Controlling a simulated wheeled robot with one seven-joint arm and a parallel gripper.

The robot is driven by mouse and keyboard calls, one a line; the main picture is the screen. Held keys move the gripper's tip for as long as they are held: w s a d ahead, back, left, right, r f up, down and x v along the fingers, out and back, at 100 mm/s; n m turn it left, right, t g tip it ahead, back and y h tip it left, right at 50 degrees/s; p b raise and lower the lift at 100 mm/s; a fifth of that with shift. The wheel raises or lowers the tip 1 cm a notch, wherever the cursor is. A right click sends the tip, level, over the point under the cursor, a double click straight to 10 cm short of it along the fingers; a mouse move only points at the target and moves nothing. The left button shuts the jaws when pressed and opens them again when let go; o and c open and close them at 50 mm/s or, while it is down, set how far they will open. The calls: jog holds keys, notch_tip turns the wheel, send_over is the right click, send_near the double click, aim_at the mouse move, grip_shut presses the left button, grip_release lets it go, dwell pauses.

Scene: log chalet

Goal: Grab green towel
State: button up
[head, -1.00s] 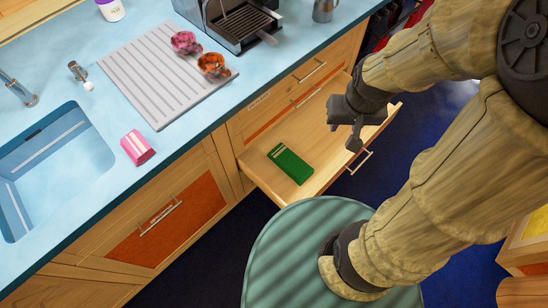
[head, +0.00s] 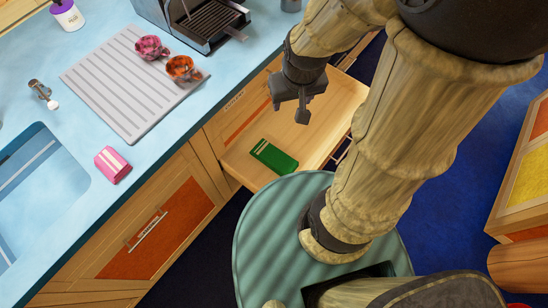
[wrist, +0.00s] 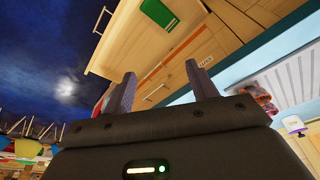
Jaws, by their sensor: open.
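The green towel (head: 273,157) is folded into a flat rectangle and lies in the open wooden drawer (head: 318,136), toward the drawer's left part in the head view. In the wrist view the green towel (wrist: 158,12) shows at the top edge, partly cut off, inside the drawer. My gripper (head: 303,110) is above the far part of the drawer, to the upper right of the towel and apart from it. In the wrist view my gripper (wrist: 163,88) has its two fingers spread with nothing between them.
On the blue counter are a pink box (head: 112,165), a grey ridged mat (head: 105,97) with a pink cup (head: 151,47) and an orange cup (head: 182,68), and a coffee machine (head: 195,20). A sink (head: 50,190) is at left. A yellow-panelled cabinet (head: 528,178) stands at right.

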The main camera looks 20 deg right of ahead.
jog(key=o, duration=0.8)
jog(key=shift+n, duration=0.5)
jog(key=b+x, duration=0.4)
jog(key=x, duration=0.2)
jog(key=shift+w+a, duration=0.15)
jog(key=shift+a, duration=0.05)
jog(key=shift+o, duration=0.2)
jog(key=n+g+b, duration=0.3)
jog(key=n+b, duration=0.3)
jog(key=b, duration=2.3)
send_over(274, 156)
notch_tip(274, 156, down, 38)
jog(key=shift+w+a, duration=0.2)
jog(key=shift+f, duration=0.1)
notch_tip(274, 156, down, 12)
jog(key=b, duration=0.5)
jog(key=f+b, duration=0.2)
jog(key=f, duration=0.1)
jog(key=f+b, duration=0.1)
jog(key=f, duration=0.1)
jog(key=shift+s+d+f+b, duration=0.15)
jog(key=shift+s+b, duration=0.15)
